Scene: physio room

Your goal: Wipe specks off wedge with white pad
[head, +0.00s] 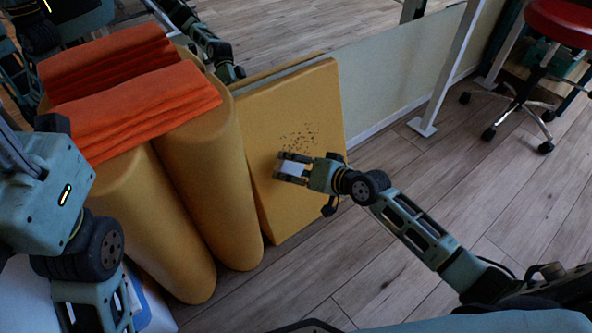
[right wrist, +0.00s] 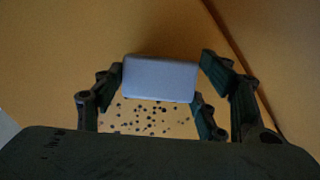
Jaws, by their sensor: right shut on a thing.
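The wedge (head: 318,95) is a yellow block leaning upright beside the rolls, and its yellow face (right wrist: 60,55) also fills much of the right wrist view. A cluster of dark specks (head: 298,137) lies on its face; they also show in the right wrist view (right wrist: 150,119), just below the pad. My right gripper (head: 290,169) is shut on the white pad (head: 291,168), in front of the wedge just below the specks. In the right wrist view the pad (right wrist: 160,78) looks grey between the fingers. Contact with the wedge cannot be told.
Two tall yellow rolls (head: 205,165) stand left of the wedge, with folded orange towels (head: 130,90) on top. A red stool (head: 562,22) on castors and a white post (head: 450,70) stand at the right. The wood floor (head: 330,270) in front is clear.

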